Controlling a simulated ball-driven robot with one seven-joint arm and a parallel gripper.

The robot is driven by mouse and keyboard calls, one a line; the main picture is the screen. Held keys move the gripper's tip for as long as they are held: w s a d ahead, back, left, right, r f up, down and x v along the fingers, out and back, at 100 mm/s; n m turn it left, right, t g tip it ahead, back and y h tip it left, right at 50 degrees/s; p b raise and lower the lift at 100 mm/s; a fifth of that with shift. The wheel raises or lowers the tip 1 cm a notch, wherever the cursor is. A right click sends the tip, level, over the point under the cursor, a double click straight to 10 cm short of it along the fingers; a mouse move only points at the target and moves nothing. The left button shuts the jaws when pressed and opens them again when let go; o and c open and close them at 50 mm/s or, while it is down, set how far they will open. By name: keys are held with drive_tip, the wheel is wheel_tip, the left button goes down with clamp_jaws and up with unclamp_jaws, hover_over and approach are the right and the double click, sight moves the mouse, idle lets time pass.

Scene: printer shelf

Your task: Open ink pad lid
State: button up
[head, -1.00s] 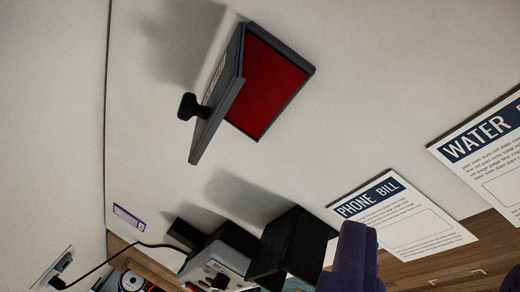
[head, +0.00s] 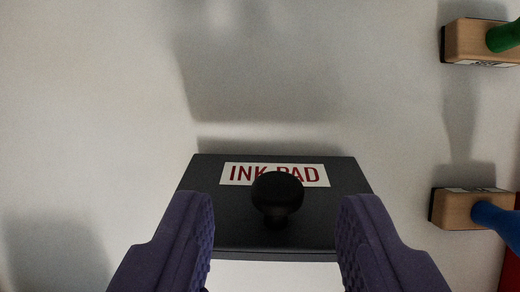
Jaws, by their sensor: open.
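The ink pad lid (head: 325,215) is a dark grey panel with a white "INK PAD" label and a round black knob (head: 277,192). Its labelled outer face is towards me at the lower middle of the head view. My gripper (head: 275,215) is open, with one purple finger on each side of the knob and a wide gap to it. I see no finger touching the knob. The red ink surface is hidden behind or under the lid, so how far the lid stands open cannot be told from this view.
Two wooden stamps lie at the right: one with a green handle (head: 506,36) at the top, one with a blue handle (head: 497,221) below it. A red edge (head: 512,270) shows at the lower right border. The pale surface left of the pad is clear.

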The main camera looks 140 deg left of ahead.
drive_tip(key=shift+x, duration=0.9)
